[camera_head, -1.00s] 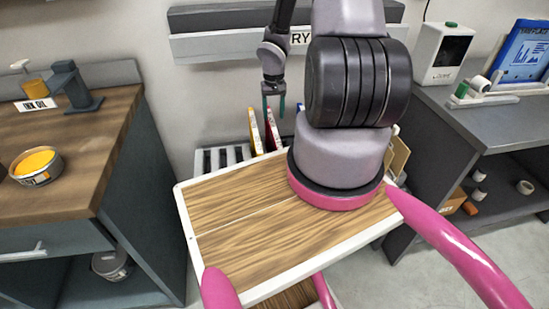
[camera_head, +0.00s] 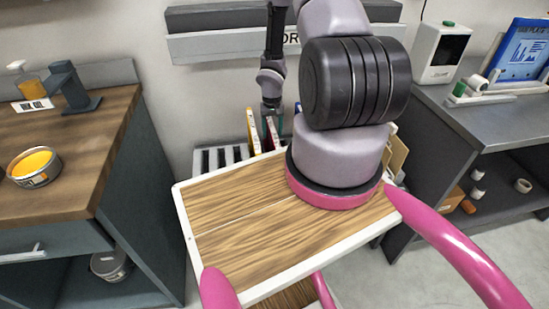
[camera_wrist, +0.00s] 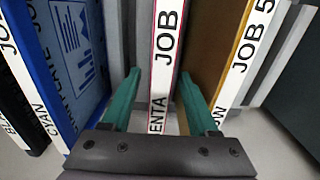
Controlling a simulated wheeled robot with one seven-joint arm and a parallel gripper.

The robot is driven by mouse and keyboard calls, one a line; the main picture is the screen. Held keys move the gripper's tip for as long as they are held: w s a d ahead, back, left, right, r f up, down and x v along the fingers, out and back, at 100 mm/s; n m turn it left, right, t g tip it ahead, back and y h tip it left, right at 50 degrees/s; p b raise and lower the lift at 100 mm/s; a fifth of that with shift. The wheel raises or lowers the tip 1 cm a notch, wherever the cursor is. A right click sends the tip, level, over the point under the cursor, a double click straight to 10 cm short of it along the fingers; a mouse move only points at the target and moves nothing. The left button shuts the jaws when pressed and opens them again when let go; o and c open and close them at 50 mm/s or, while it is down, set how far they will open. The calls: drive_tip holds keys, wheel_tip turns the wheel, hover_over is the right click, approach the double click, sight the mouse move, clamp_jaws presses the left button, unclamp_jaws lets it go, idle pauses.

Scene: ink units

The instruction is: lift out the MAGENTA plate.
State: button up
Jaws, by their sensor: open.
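The magenta plate stands upright in a rack, its white spine (camera_wrist: 166,55) reading "...ENTA JOB" in the wrist view. In the head view a narrow part of it (camera_head: 269,142) shows beside my gripper (camera_head: 273,128). My gripper is open, its teal fingers (camera_wrist: 160,76) on either side of the magenta spine in the wrist view. I cannot tell whether they touch it. The cyan plate (camera_wrist: 78,40) stands on the left and the yellow plate (camera_wrist: 232,70) on the right in that view. In the head view my arm hides much of the rack.
The black plate (camera_wrist: 14,95) stands at the far left in the wrist view. A grey slatted rack (camera_head: 216,158) shows in the head view. A bench with an ink tin (camera_head: 35,166) stands left, a grey bench (camera_head: 500,122) right. A wood-topped tray (camera_head: 245,235) fills the foreground.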

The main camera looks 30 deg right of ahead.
clamp_jaws()
drive_tip(key=shift+r, duration=5.5)
